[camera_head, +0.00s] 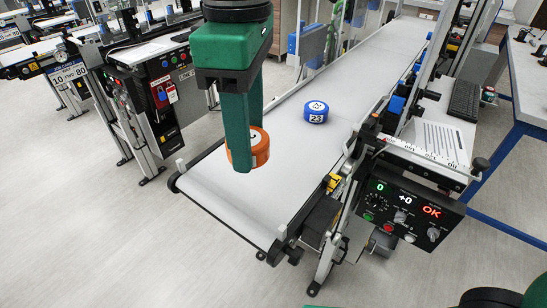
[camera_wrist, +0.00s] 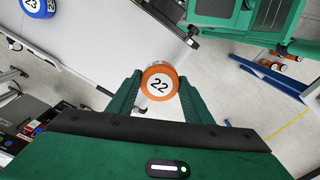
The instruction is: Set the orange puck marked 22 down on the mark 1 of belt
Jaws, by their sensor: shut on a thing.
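The orange puck marked 22 (camera_wrist: 160,82) is between the two green fingers of my gripper (camera_wrist: 160,92), which is shut on it. Its number faces the wrist camera. In the head view the puck (camera_head: 259,148) is partly hidden behind my gripper (camera_head: 243,160), in front of the near part of the light grey belt (camera_head: 320,160). The belt also shows in the wrist view (camera_wrist: 92,38); there the puck overlaps the belt's edge. The gap between puck and belt cannot be judged. I cannot make out a mark 1 on the belt.
A blue puck marked 23 (camera_head: 316,112) rests on the belt beyond my gripper. A control panel (camera_head: 405,213) with a green 0 and red OK is at the belt's right side. A ruler strip (camera_head: 430,157) lies above it. Another conveyor (camera_head: 150,50) stands at left.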

